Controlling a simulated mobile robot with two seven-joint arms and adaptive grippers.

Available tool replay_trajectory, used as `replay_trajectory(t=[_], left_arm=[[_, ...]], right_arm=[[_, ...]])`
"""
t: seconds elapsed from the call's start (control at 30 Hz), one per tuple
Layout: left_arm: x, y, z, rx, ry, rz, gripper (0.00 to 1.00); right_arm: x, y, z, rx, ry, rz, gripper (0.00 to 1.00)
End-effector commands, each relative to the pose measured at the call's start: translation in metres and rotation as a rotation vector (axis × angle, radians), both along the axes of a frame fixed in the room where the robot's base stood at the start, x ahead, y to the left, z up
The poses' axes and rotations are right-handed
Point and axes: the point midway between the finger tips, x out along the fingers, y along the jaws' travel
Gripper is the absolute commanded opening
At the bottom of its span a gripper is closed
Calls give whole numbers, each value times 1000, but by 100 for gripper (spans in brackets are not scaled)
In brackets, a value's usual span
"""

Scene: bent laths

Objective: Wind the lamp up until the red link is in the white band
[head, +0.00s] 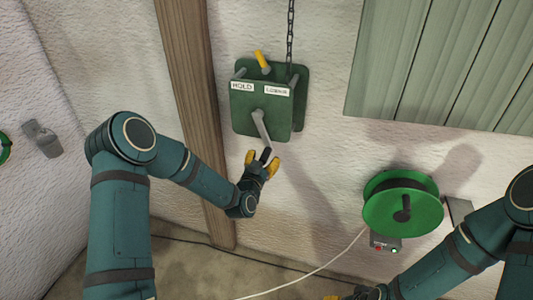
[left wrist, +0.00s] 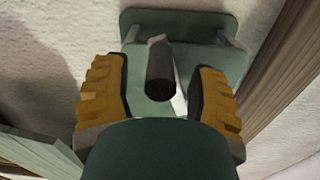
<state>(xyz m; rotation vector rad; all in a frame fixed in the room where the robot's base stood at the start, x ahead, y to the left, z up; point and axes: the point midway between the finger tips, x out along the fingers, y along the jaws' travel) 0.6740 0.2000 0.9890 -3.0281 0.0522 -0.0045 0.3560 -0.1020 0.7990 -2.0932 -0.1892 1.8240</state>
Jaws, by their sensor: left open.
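The green winch (head: 242,115) is fixed to the wall, with signs that read HOLD (head: 242,86) and, less clearly, LOWER (head: 277,91). Its yellow-tipped lever (head: 262,60) leans to the HOLD side. A dark chain (head: 290,30) runs up out of view. The grey crank arm (head: 261,126) points down to a black handle (left wrist: 160,75). My left gripper (head: 262,164) is open, its yellow fingers on either side of the handle, with gaps both sides in the left wrist view (left wrist: 162,95). My right gripper (head: 334,297) is mostly cut off at the bottom edge. Lamp, red link and white band do not show.
A wooden post (head: 188,90) stands left of the winch. A green cable reel (head: 385,213) hangs at the right, with a pale cable (head: 310,272) running from it. Green slatted boards (head: 440,65) cover the upper right wall.

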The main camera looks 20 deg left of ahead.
Motion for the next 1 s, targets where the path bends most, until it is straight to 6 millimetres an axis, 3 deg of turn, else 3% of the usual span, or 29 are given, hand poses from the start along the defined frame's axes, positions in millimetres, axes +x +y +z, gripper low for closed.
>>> replay_trajectory(t=[0.23,0.63,0.8,1.0], left_arm=[[28,-1,-1,-1,1,0,58],[33,-1,0,0,1,0,57],[33,-1,0,0,1,0,0],[33,0,-1,9,0,0,0]], right_arm=[[0,0,0,0,0,0,58],[0,0,0,0,-1,0,58],[0,0,0,0,0,0,58],[0,0,-2,0,0,0,58]])
